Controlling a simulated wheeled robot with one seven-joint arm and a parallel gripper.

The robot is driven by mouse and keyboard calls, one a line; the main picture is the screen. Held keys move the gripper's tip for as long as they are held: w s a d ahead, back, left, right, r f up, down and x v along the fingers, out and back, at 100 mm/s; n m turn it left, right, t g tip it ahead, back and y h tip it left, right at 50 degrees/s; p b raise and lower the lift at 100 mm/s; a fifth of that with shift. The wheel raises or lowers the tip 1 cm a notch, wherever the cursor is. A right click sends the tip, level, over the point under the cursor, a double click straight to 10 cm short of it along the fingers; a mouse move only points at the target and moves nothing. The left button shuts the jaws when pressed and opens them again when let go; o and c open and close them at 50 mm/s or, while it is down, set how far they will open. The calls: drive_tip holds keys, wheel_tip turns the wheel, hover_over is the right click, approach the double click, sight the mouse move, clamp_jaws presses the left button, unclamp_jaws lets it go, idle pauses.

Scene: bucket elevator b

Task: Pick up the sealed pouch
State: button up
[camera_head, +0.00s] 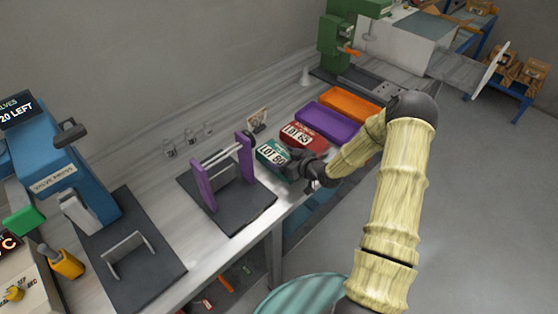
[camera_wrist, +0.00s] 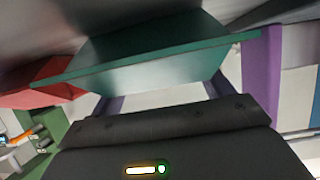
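I cannot pick out a sealed pouch with certainty in either view. A small tan packet-like thing (camera_head: 257,119) stands on the bench behind the green tray, too small to identify. My gripper (camera_head: 306,167) is at the front right end of the green tray (camera_head: 270,154), labelled LOT, and partly covers it. In the wrist view the green tray (camera_wrist: 150,62) fills the upper middle, close beyond my dark gripper body.
A red LOT tray (camera_head: 303,136), a purple tray (camera_head: 327,122) and an orange tray (camera_head: 350,104) run back along the bench. A purple-posted stand (camera_head: 207,187) is left of my gripper. A blue press (camera_head: 60,175) stands at left, a green machine (camera_head: 340,45) at back. Floor at right is clear.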

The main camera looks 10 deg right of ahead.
sight(284, 158)
wheel_tip(284, 158, up, 10)
drive_tip(key=b, duration=0.1)
idle(0.7)
idle(0.7)
